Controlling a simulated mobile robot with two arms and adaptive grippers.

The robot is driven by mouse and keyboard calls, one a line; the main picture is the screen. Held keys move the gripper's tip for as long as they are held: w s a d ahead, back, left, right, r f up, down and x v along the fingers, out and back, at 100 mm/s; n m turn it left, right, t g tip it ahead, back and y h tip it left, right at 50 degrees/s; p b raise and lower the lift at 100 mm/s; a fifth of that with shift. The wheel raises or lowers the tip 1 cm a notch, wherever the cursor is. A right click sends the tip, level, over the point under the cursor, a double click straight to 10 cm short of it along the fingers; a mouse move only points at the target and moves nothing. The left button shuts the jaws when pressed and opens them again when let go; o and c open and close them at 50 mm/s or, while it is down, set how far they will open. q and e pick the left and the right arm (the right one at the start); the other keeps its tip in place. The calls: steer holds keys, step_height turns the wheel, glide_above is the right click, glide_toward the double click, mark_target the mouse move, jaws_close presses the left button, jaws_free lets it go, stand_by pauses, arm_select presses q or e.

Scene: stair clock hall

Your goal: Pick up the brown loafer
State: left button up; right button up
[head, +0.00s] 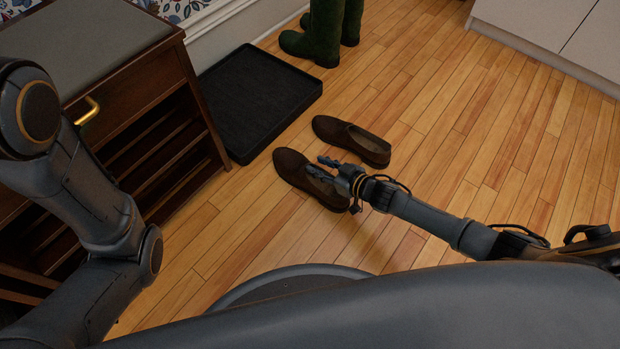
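Two brown loafers lie on the wooden floor. The nearer brown loafer (289,166) points to the upper left, and its heel end is partly hidden by my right gripper. The other brown loafer (350,139) lies just beyond it, to the upper right, and is uncovered. My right gripper (315,165) reaches in from the right over the nearer loafer's opening. Its two fingers look parted, with nothing seen held. I cannot tell whether they touch the shoe. My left arm shows at the left, but its gripper is out of view.
A black boot tray (258,98) lies empty beyond the loafers. Dark green boots (325,32) stand behind it. A wooden shoe bench (135,93) with a grey cushion and brass handle is at the left. A white cabinet (545,25) is at the upper right. The floor at right is clear.

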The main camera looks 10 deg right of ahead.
jaws_close()
steer(key=shift+r, duration=0.2)
